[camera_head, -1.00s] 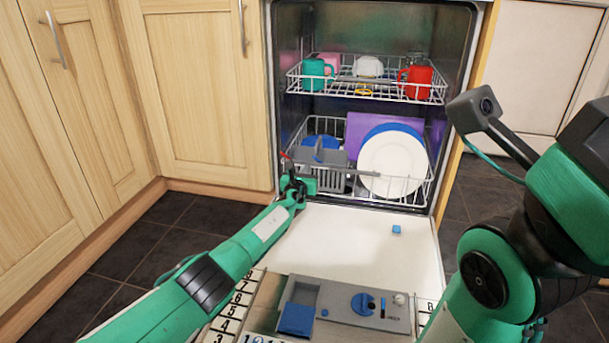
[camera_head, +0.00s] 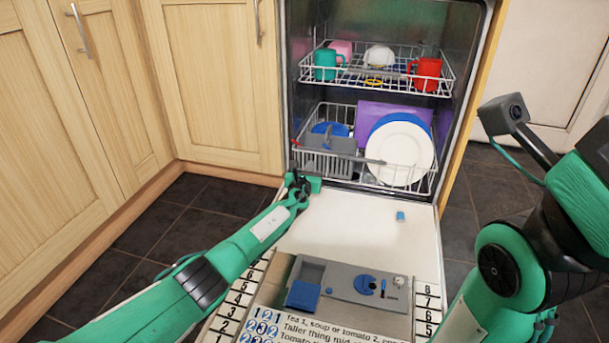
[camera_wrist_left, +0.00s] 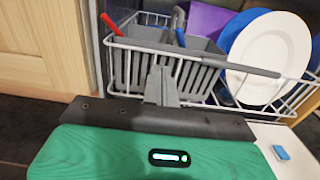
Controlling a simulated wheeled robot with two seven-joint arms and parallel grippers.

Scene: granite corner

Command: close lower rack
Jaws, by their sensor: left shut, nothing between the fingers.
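The lower rack (camera_head: 408,186) is a white wire rack low inside the open dishwasher, mostly within the tub. It holds a grey cutlery basket (camera_head: 328,163), a white plate, blue plates and a purple board. My left gripper (camera_head: 297,181) is shut and empty, just in front of the rack's left front corner. In the left wrist view its grey fingers (camera_wrist_left: 161,86) point at the rack's front and overlap the basket; contact is unclear. My right arm is raised at the right; a green and black part at the bottom may be its gripper, its jaws unclear.
The upper rack (camera_head: 375,80) holds cups and a red mug. The open dishwasher door (camera_head: 350,220) lies flat below the lower rack, with a small blue block (camera_head: 400,216) on it. Wooden cabinets (camera_head: 215,85) stand at the left. Dark floor tiles are bare beside the door.

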